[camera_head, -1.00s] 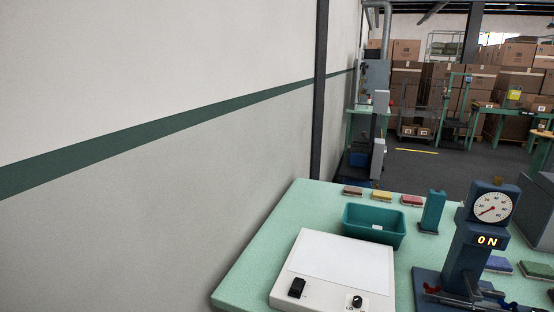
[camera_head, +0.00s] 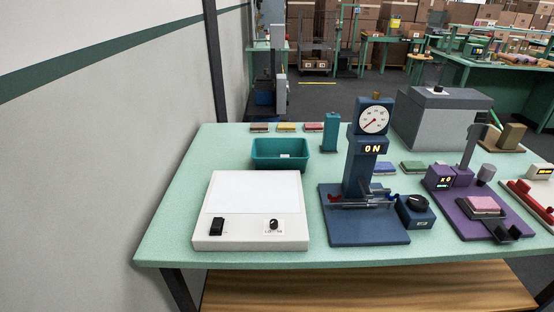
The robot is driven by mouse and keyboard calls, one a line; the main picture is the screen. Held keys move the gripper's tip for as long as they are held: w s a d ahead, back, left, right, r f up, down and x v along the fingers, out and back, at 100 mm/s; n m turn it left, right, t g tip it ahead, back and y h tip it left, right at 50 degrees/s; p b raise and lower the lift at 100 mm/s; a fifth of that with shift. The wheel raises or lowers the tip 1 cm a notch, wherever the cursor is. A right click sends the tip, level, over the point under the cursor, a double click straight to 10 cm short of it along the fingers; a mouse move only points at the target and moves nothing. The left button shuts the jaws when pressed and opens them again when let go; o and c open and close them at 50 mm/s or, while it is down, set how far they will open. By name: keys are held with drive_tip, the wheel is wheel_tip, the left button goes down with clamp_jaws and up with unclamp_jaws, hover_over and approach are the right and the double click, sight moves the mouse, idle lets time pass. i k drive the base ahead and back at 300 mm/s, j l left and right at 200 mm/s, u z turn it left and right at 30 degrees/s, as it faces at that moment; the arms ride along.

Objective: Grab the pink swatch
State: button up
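A pink swatch (camera_head: 485,204) lies on the dark plate of a purple device (camera_head: 455,193) at the right of the green table. Three more swatches lie in a row at the table's back left: a dark reddish one (camera_head: 259,127), a yellow one (camera_head: 287,127) and a red or pinkish one (camera_head: 314,127). A blue swatch (camera_head: 385,168) and a green swatch (camera_head: 413,167) lie behind the dark blue gauge stand. My gripper is not in view.
A wall runs along the left.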

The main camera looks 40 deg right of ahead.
sight(480, 205)
drive_tip(key=z, duration=1.65)
